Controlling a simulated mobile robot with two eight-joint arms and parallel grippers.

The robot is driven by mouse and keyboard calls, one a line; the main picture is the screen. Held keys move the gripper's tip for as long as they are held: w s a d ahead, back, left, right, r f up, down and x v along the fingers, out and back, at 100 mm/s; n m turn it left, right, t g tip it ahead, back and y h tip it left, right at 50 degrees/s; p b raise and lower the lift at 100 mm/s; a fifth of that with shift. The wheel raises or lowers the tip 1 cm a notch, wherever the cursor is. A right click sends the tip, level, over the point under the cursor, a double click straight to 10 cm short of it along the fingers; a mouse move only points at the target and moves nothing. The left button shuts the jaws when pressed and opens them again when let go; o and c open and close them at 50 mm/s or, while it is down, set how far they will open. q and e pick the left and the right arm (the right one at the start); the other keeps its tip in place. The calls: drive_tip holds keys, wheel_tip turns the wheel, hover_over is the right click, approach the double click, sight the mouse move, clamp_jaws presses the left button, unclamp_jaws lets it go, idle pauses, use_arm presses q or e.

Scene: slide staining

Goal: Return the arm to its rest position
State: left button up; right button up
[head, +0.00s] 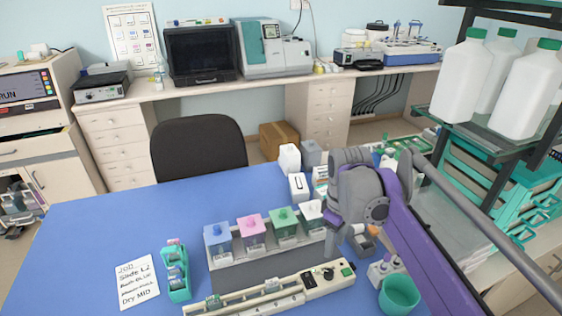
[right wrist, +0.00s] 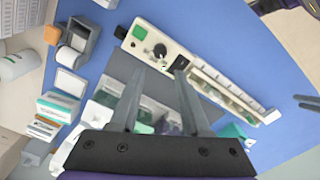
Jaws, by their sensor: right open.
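My right arm (head: 425,235) reaches in from the lower right of the head view. Its gripper (head: 338,243) points down beside the right end of the staining jar row. In the right wrist view the two fingers of the right gripper (right wrist: 159,72) are apart with nothing between them. They show over the grey jar rack and near the white control box with a knob (right wrist: 155,48). Two small grey prongs at the right edge of the wrist view look like my left gripper (right wrist: 307,102); their opening is unclear. The left arm is not in the head view.
Blue, pink and green-lidded jars stand in a grey rack (head: 228,270). The long white device (head: 327,279) lies in front. A teal slide holder (head: 176,272), handwritten note (head: 138,281) and teal cup (head: 399,294) are nearby. A shelf with white bottles (head: 466,80) stands right. The table's left (head: 85,225) is clear.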

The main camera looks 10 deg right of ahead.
drive_tip(key=s+a+f+m+t, duration=0.1)
drive_tip(key=s+a+f+m, duration=0.1)
drive_tip(key=s+f, duration=0.2)
drive_tip(key=s+a+f+m+t, duration=0.2)
drive_tip(key=s+f, duration=0.2)
drive_tip(key=s, duration=0.2)
drive_tip(key=s+a+f+m+t, duration=0.2)
drive_tip(key=s+f, duration=0.3)
drive_tip(key=shift+s+a+f+m, duration=0.1)
drive_tip(key=shift+s+a+m, duration=0.2)
drive_tip(key=shift+s+a, duration=0.05)
